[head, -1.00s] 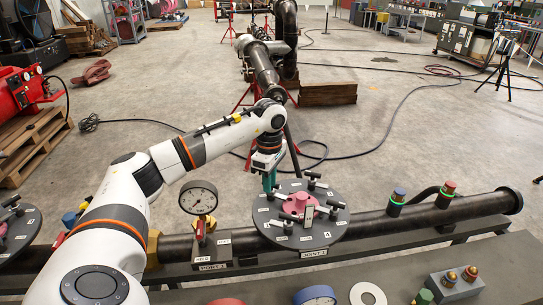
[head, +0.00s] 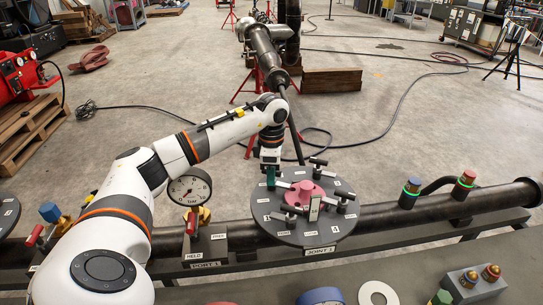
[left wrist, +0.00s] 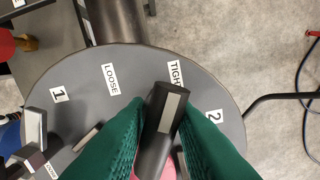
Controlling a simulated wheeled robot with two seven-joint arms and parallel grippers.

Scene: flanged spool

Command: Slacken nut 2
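The round grey flange (head: 270,222) sits on the pipe, marked JOINT 1, with a pink hub (head: 305,194) in its middle. Several dark bar-handled nuts ring the hub. My left gripper (head: 271,180) points down at the flange's far left edge. In the left wrist view, its green fingers lie on both sides of a dark bar handle (left wrist: 166,110) and appear shut on it. That bar points toward the TIGHT label (left wrist: 175,74); LOOSE (left wrist: 110,79) is to its left. The label 2 (left wrist: 215,115) is just right of the fingers. The nut's base is hidden. My right gripper is out of view.
A pressure gauge (head: 189,188) stands left of the flange. Two lit posts, blue-topped (head: 411,191) and red-topped (head: 464,185), stand on the right. A bench with rings (head: 378,294) and a button box (head: 473,285) lies in front. Floor behind is open, with cables.

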